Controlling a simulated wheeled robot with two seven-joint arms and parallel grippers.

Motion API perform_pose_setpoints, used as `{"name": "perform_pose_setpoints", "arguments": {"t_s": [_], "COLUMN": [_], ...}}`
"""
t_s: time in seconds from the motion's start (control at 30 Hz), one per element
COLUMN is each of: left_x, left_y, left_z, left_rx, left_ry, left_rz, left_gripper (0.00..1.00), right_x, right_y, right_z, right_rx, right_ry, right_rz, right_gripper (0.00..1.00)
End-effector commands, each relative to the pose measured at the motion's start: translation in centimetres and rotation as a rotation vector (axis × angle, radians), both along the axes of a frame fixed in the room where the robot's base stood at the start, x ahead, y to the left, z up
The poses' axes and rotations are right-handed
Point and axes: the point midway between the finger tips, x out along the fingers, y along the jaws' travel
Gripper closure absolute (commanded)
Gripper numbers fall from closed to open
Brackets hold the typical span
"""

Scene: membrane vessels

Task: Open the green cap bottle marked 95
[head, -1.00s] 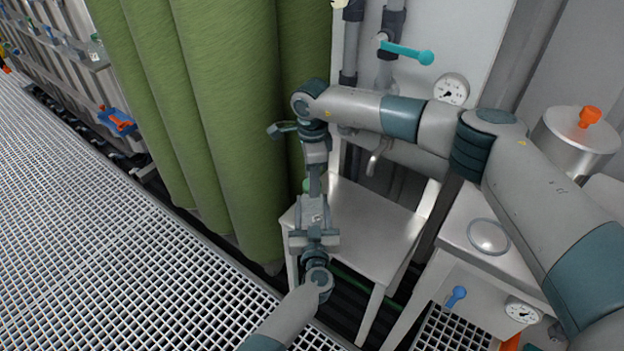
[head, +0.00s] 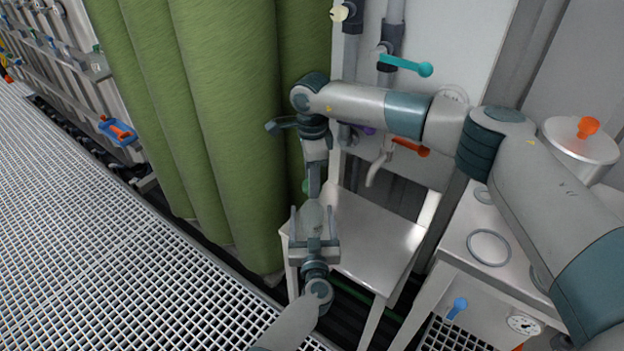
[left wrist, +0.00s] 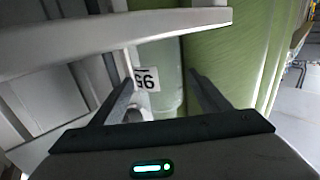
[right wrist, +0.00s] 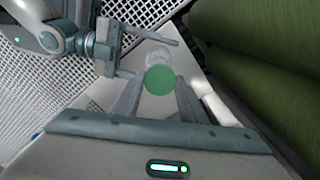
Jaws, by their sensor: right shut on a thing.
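The bottle (head: 312,215) is pale and translucent, with a label reading 95 (left wrist: 147,79), inverted in the left wrist view. Its green cap (right wrist: 160,80) shows in the right wrist view with the pale body beyond it. My right gripper (right wrist: 159,92) comes from above and is shut on the cap; in the head view it mostly hides the cap. My left gripper (head: 312,209) is open, its fingers on either side of the bottle body with gaps. In the left wrist view the bottle is between the spread fingers. I cannot tell whether the cap is loose.
A white stool (head: 372,240) is beside and below the bottle. Tall green vessels (head: 215,120) stand close on the left. Pipes with a teal-handled valve (head: 405,65) and a red-handled valve (head: 411,147) are behind. A metal bench (head: 470,262) is right. Grated floor (head: 110,240) is open at left.

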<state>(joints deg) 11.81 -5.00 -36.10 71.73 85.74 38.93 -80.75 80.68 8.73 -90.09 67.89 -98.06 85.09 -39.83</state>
Motion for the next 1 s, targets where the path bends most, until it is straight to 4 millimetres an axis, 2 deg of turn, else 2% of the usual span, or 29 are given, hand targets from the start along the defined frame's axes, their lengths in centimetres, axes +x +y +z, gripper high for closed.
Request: {"name": "perform_pose_setpoints", "arguments": {"t_s": [0.2, 0.37, 1.0], "left_x": [-0.3, -1.4, -10.9], "left_y": [0.0, -0.1, -0.5], "left_z": [0.0, 0.0, -0.1], "left_rx": [0.0, 0.0, 0.0], "left_ry": [0.0, 0.002, 0.002], "left_rz": [0.0, 0.0, 0.0], "left_gripper": [0.3, 0.3, 0.3], "right_x": [0.0, 0.0, 0.0], "right_y": [0.0, 0.0, 0.0], "right_z": [0.1, 0.3, 1.3], "right_rx": [0.0, 0.0, 0.0], "right_ry": [0.0, 0.0, 0.0], "right_rz": [0.0, 0.0, 0.0], "right_gripper": [0.89, 0.89, 0.89]}}
